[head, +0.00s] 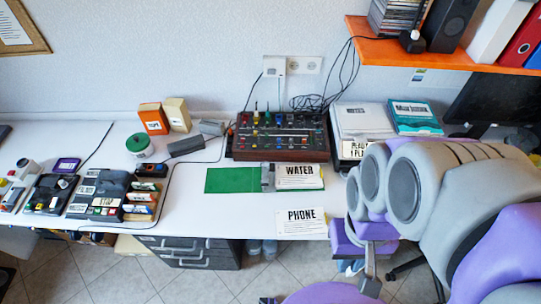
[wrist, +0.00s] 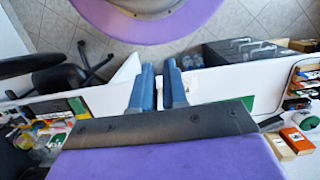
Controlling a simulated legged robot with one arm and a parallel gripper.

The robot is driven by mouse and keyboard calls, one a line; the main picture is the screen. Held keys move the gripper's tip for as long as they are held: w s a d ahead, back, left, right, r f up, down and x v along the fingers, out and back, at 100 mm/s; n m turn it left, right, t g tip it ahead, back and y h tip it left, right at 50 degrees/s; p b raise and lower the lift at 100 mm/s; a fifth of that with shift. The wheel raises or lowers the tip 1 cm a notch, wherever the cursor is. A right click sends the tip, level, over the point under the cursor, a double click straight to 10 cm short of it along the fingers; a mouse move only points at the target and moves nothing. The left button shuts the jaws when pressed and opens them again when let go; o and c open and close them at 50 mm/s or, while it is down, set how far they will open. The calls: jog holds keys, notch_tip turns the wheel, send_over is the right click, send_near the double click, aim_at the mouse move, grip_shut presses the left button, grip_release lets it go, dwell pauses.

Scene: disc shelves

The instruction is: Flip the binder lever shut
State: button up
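An open green binder (head: 232,180) lies on the white table, with a metal lever mechanism (head: 268,177) along its middle. A sheet marked WATER (head: 299,177) lies on its right side. The lever is too small to tell whether it is up or down. In the wrist view, a bit of green that looks like the binder cover (wrist: 262,103) shows past my gripper's dark body; the mechanism is hidden there. My gripper (wrist: 160,68) has two blue fingers apart with nothing between them. In the head view my arm is at the right, apart from the binder.
A PHONE sheet (head: 301,221) lies at the table's front edge. A mixer (head: 280,136) stands behind the binder, and a STOP-labelled device (head: 100,192) at the left. An orange shelf (head: 440,60) overhangs the back right. Drawers (head: 190,252) sit beneath the table.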

jog(key=shift+m, duration=0.3)
jog(key=w, duration=1)
jog(key=w+a+b, duration=0.1)
jog(key=w, duration=0.4)
jog(key=shift+w+a, duration=0.1)
jog(key=shift+w, duration=0.15)
grip_shut()
jog(key=w+a+f+b, duration=0.1)
jog(key=w+a+f, duration=0.25)
jog(key=w, duration=0.45)
jog(key=w+a+f, duration=0.2)
jog(key=w+f, duration=0.2)
jog(key=w, duration=0.3)
jog(key=w+a+f+b, duration=0.1)
jog(key=w+a+f, duration=0.25)
jog(key=w, duration=0.45)
jog(key=w+a+f+n, duration=0.1)
jog(key=w+a+f, duration=0.5)
jog(key=f, duration=0.4)
jog(key=shift+w+a+f, duration=0.15)
jog(key=shift+w+a, duration=0.05)
jog(key=shift+a, duration=0.5)
